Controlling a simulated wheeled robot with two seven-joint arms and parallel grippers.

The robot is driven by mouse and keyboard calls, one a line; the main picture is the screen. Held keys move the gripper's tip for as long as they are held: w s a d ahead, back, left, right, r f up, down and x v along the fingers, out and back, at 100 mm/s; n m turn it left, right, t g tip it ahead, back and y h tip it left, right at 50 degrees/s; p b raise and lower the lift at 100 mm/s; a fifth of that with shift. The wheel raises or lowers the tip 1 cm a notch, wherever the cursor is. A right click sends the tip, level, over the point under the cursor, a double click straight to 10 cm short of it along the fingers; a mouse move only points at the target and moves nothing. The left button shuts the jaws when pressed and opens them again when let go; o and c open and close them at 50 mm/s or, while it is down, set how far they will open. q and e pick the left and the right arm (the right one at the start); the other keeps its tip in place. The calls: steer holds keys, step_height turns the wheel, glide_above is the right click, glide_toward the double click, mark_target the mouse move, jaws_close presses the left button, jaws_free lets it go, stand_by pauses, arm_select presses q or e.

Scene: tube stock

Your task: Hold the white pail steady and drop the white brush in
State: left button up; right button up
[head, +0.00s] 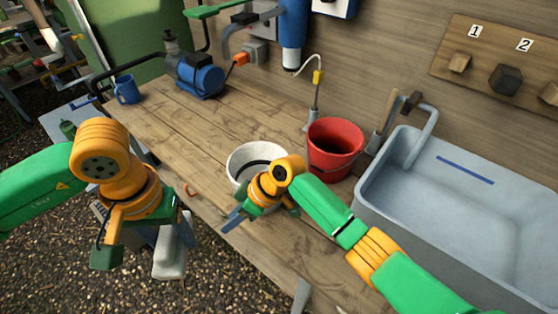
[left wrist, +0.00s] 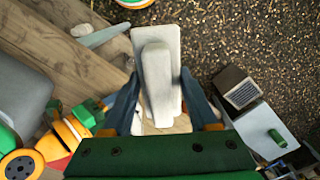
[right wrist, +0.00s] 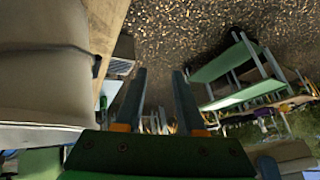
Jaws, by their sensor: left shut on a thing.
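The white pail (head: 256,148) stands upright on the wooden bench, its near side partly hidden by my right gripper. My right gripper (head: 236,206) is at the pail's near side. In the right wrist view its fingers (right wrist: 160,85) are apart with nothing between them. A large pale surface (right wrist: 45,85), apparently the pail, is close to the left of these fingers. My left gripper (head: 155,238) is shut on the white brush (head: 171,255), off the bench's near edge and to the left of the pail. The brush (left wrist: 158,80) also shows between the fingers in the left wrist view.
A red bucket (head: 335,145) stands right behind the pail, beside a grey sink (head: 460,215). A blue pump (head: 200,75) and a blue mug (head: 127,90) are at the bench's far left. The bench is mostly clear left of the pail. Gravel lies below.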

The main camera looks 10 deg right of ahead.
arm_select(q)
steer(key=shift+s, duration=0.1)
arm_select(e)
steer(key=w+d+r+n+t+h, duration=0.1)
steer(key=w+d+r+n+h, duration=0.5)
steer(key=d+r+n, duration=0.5)
steer(key=shift+m+h, duration=0.3)
steer(key=shift+m, duration=0.2)
steer(key=f, duration=0.7)
steer(key=w+f, duration=0.1)
steer(key=f, duration=0.3)
steer(key=shift+c, duration=0.2)
jaws_close()
